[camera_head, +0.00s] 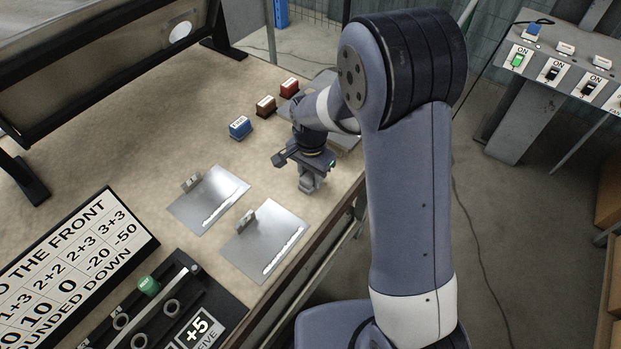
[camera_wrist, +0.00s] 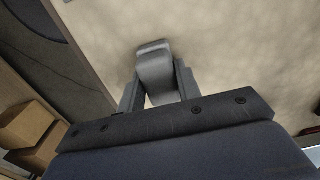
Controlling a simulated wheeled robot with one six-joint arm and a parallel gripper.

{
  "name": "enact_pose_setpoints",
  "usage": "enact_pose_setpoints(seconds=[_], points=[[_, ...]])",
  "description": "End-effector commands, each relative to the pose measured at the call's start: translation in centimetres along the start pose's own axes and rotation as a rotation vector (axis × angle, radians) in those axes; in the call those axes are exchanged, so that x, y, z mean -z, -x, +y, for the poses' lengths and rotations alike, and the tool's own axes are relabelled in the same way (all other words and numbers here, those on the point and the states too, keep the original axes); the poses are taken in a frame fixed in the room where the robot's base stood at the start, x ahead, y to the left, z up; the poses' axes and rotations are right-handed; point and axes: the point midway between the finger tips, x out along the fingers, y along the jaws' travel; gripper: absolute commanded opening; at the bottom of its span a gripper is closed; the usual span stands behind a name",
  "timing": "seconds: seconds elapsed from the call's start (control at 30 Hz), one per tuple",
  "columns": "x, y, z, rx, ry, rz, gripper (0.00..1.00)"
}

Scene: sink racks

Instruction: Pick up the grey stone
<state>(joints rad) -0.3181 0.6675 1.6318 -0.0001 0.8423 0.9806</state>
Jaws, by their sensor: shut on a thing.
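My gripper (camera_head: 314,177) is over the tan table near its right edge, pointing down. In the wrist view, its two fingers (camera_wrist: 158,82) are shut on a grey stone (camera_wrist: 155,68), a smooth block with a paler end. The stone also shows as a small grey shape under my gripper in the head view (camera_head: 307,184). The fingers cover part of its sides. I cannot tell whether it touches the table.
Two metal plates (camera_head: 213,197) (camera_head: 262,243) with small grey blocks lie left of and below my gripper. Blue (camera_head: 240,127), brown (camera_head: 266,106) and red (camera_head: 289,88) blocks stand beyond it. A number board (camera_head: 72,265) and a dark tray (camera_head: 165,310) lie lower left.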

Motion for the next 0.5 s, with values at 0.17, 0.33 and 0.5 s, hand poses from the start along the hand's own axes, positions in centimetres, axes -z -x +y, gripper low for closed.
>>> enact_pose_setpoints(seconds=[0.17, 0.33, 0.5], points=[[0.0, 0.0, 0.0, 0.001, 0.0, 0.0, 0.06], [0.0, 0.1, 0.0, 0.001, 0.0, 0.001, 0.06], [0.1, 1.9, -0.1, 0.005, 0.0, 0.003, 0.06]])
